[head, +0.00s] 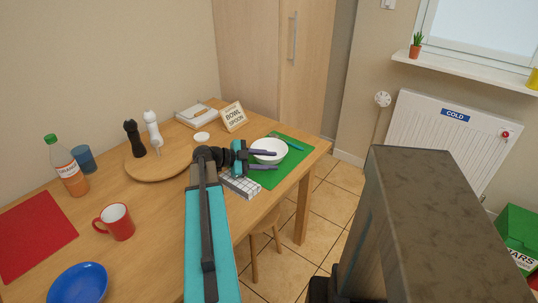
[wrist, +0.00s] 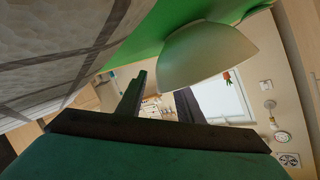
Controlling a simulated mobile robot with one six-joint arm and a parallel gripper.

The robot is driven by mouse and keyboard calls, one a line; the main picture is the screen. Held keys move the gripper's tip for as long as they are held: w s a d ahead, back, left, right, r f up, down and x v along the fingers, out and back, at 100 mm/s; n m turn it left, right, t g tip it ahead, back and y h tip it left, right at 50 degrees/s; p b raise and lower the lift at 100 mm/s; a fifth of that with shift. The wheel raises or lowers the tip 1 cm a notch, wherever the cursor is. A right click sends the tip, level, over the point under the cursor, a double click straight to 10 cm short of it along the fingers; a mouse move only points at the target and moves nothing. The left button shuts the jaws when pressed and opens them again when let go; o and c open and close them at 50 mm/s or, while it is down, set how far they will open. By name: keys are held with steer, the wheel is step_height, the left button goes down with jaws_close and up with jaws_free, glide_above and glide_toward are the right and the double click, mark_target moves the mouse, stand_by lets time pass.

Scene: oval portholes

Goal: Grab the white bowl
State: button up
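The white bowl (head: 271,147) stands upright on a green mat (head: 293,160) near the table's right end. My gripper (head: 276,160) is open, its two dark fingers apart and pointing right. In the head view the upper finger crosses in front of the bowl and the lower finger lies over the mat. In the wrist view the bowl (wrist: 205,55) is large, just beyond my open fingertips (wrist: 161,81). I see no grip on the bowl, and I cannot tell whether a finger touches it.
A teal utensil (head: 289,142) lies behind the bowl. A small sign (head: 233,116) stands at the back. A round wooden board (head: 165,165) holds two mills. A red mug (head: 116,222) is at left. The table edge is close on the right.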

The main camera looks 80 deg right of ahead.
steer(key=shift+c, duration=0.4)
jaws_close()
steer(key=shift+r, duration=0.15)
steer(key=shift+r+b, duration=0.65)
steer(key=shift+r, duration=4.2)
